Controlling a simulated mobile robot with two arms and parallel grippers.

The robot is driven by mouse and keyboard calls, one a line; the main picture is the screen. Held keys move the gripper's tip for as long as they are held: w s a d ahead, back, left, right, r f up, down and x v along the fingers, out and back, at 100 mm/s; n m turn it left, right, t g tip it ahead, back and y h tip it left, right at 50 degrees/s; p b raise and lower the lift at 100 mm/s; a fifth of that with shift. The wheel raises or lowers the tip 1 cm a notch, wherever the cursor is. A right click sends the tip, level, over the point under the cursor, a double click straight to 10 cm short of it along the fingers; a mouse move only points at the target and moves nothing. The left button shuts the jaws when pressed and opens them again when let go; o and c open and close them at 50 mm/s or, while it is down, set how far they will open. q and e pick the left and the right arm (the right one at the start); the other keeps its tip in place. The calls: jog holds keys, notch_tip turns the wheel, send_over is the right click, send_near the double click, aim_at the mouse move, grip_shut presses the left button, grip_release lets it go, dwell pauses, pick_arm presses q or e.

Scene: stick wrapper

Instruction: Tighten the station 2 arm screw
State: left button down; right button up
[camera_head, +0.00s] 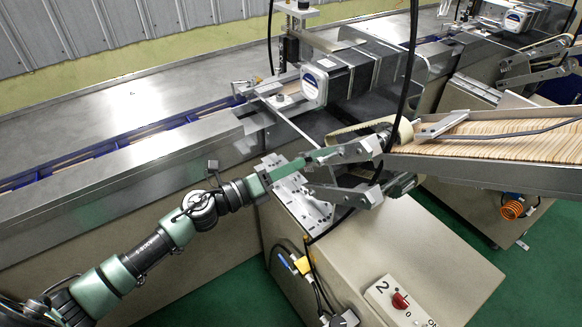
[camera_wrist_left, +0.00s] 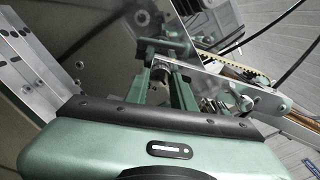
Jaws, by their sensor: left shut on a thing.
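My left arm reaches in from the left in the head view. My left gripper (camera_head: 309,158) is at the near end of the upper metal arm (camera_head: 347,153) of station 2, by the mounting plate (camera_head: 302,200). In the left wrist view the two green fingers (camera_wrist_left: 163,66) are shut on a small dark and metallic round part, which appears to be the arm screw (camera_wrist_left: 160,72). The metal arm (camera_wrist_left: 205,75) runs past the fingertips to the right. In the head view the fingers hide the screw. My right gripper is not in view.
A lower metal arm (camera_head: 342,194) sits just below the upper one. A slanted tray of wooden sticks (camera_head: 490,143) is at the right. A black cable (camera_head: 408,75) hangs in front of the machine. The red switch (camera_head: 400,300) is on the cabinet marked 2.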

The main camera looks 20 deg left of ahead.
pick_arm(q)
jog(key=shift+f, duration=0.1)
jog(key=c, duration=1.2)
grip_release()
jog(key=b+v, duration=0.2)
jog(key=v, duration=0.5)
jog(key=shift+s+a, duration=0.25)
jog(key=shift+s, duration=0.1)
